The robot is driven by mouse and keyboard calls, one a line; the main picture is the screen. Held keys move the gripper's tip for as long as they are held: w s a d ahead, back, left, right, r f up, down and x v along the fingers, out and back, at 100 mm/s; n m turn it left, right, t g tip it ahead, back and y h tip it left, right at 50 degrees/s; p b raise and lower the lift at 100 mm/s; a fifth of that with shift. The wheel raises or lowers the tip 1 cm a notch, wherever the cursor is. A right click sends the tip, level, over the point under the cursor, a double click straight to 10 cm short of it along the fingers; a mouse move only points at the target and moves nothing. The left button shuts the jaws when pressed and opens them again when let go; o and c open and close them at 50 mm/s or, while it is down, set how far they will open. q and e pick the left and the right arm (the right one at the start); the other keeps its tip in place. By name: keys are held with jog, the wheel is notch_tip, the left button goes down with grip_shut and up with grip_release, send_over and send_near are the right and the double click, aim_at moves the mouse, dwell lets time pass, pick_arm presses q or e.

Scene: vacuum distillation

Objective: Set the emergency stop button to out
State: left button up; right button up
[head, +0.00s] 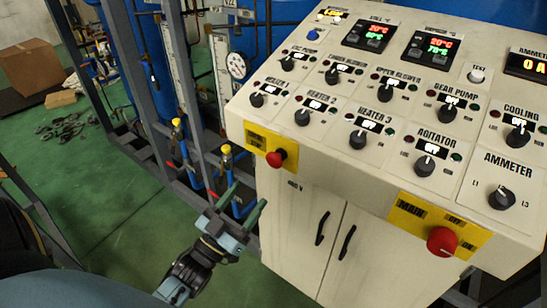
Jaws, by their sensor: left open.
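A red mushroom-shaped button (276,157), which looks like the emergency stop, sits on a yellow plate (257,141) at the left end of the control panel's front face. Whether it is pressed in or out is hard to tell at this size. My left gripper (249,194) is below and left of the button, in front of the cabinet's left edge. Its two green fingers are spread apart with nothing between them, and they point up toward the panel. It is apart from the button. My right gripper is not in view.
A red main switch (442,241) sits on a larger yellow plate at the panel's right. The sloped panel (300,150) carries several black knobs and displays. Pipes with yellow-handled valves (226,150) and grey frame posts stand left of the cabinet. Green floor (90,210) is open at left.

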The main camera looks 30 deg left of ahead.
aim_at(272, 164)
pick_arm(q)
jog(key=p+x, duration=0.2)
jog(key=x, duration=1)
jog(key=shift+f, duration=0.2)
